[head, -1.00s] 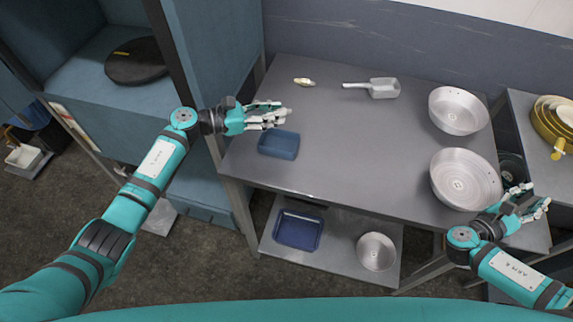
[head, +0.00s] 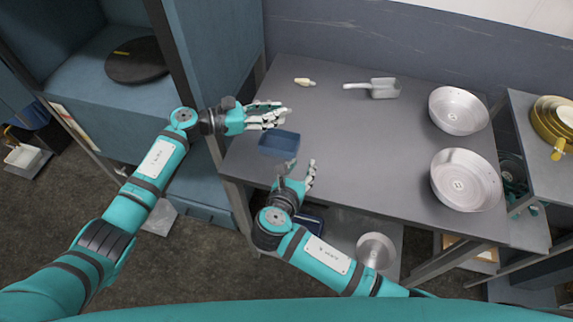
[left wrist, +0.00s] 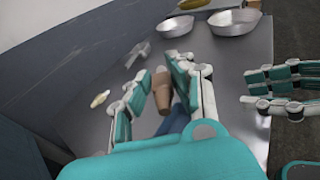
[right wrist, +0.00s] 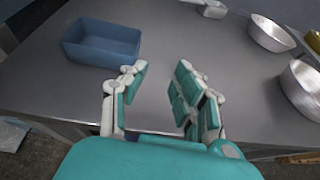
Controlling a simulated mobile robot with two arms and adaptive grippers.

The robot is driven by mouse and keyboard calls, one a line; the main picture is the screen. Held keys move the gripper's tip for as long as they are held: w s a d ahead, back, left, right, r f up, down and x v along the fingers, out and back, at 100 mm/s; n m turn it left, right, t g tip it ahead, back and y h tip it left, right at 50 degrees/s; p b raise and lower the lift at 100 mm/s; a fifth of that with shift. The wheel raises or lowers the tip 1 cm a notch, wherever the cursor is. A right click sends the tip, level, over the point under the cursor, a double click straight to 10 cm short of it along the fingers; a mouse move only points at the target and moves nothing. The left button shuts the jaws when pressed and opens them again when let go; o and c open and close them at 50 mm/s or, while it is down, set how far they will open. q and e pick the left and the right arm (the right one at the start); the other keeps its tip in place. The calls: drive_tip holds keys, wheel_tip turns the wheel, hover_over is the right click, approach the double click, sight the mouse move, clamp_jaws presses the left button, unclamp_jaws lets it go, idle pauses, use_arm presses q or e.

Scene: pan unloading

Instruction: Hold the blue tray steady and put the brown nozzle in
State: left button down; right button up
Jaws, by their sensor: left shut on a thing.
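The blue tray (head: 279,144) sits on the grey table near its left front edge. My left gripper (head: 270,115) is just behind and above the tray. In the left wrist view it is shut on the brown nozzle (left wrist: 162,92), held between its fingers; the nozzle is hard to make out in the head view. My right gripper (head: 296,178) is open and empty, in front of the tray at the table's front edge. In the right wrist view the tray (right wrist: 102,42) lies ahead and to the left of the open fingers (right wrist: 160,80), apart from them.
A cream nozzle (head: 305,82) and a scoop (head: 378,88) lie at the back of the table (head: 365,145). Two metal pans (head: 458,110) (head: 466,180) stand on the right. Another pan (head: 377,250) is on the lower shelf. The table's middle is clear.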

sight(280, 144)
drive_tip(key=a, duration=0.1)
drive_tip(key=a+r, duration=0.1)
drive_tip(key=a, duration=0.1)
drive_tip(key=shift+w+n+y, duration=0.15)
drive_tip(key=shift+n+y, duration=0.15)
drive_tip(key=shift+n, duration=0.1)
drive_tip(key=shift+w+a, duration=0.1)
drive_tip(key=shift+w, duration=0.1)
drive_tip(key=x, duration=1.1)
drive_tip(key=shift+w+f, duration=0.1)
drive_tip(key=shift+w, duration=0.15)
clamp_jaws()
use_arm(q)
drive_tip(key=shift+d, duration=0.15)
